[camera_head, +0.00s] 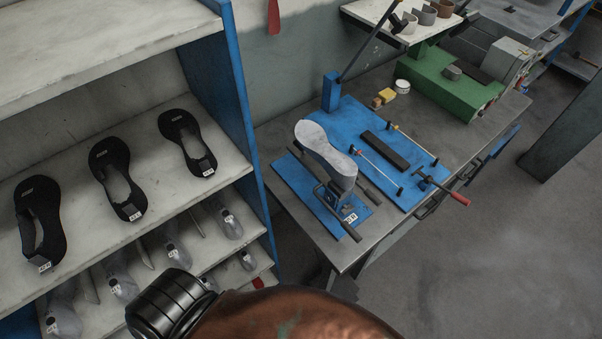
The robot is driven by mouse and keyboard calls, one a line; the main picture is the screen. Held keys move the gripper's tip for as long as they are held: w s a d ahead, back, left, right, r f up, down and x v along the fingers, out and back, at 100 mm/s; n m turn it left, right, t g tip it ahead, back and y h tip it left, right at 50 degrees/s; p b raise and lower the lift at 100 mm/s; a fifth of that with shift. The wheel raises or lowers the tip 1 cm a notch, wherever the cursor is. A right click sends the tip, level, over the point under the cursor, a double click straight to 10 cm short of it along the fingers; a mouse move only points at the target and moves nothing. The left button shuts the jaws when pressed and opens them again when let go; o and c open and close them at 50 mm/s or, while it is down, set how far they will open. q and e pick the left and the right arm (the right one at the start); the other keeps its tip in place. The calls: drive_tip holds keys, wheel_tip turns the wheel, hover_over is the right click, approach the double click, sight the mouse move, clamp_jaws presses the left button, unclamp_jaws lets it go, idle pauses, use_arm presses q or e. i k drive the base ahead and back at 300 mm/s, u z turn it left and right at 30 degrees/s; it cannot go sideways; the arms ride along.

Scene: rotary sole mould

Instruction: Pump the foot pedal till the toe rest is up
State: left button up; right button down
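A grey sole-shaped form (325,147) sits tilted on a stand fixed to a small blue plate (298,183) at the table's near left corner. The stand carries a white label and dark bars with handles. I cannot tell which part is the toe rest. No foot pedal is clearly visible; a dark piece (342,288) shows under the table's near corner, but I cannot tell what it is. Neither of my grippers is in view. A black ribbed part and a brown rounded shape, probably my arm, fill the bottom edge and hide the floor there.
The grey table (285,126) also holds a larger blue plate (345,117) with rods and a red-handled bar (445,188), and a green machine (437,82). A shelf (85,140) with black soles stands left. The floor (455,270) at right is clear.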

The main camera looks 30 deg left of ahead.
sight(340, 287)
drive_tip(key=u, duration=0.6)
drive_tip(key=k, duration=1)
drive_tip(key=u, duration=2)
drive_tip(key=k, duration=0.5)
drive_tip(key=z, duration=0.95)
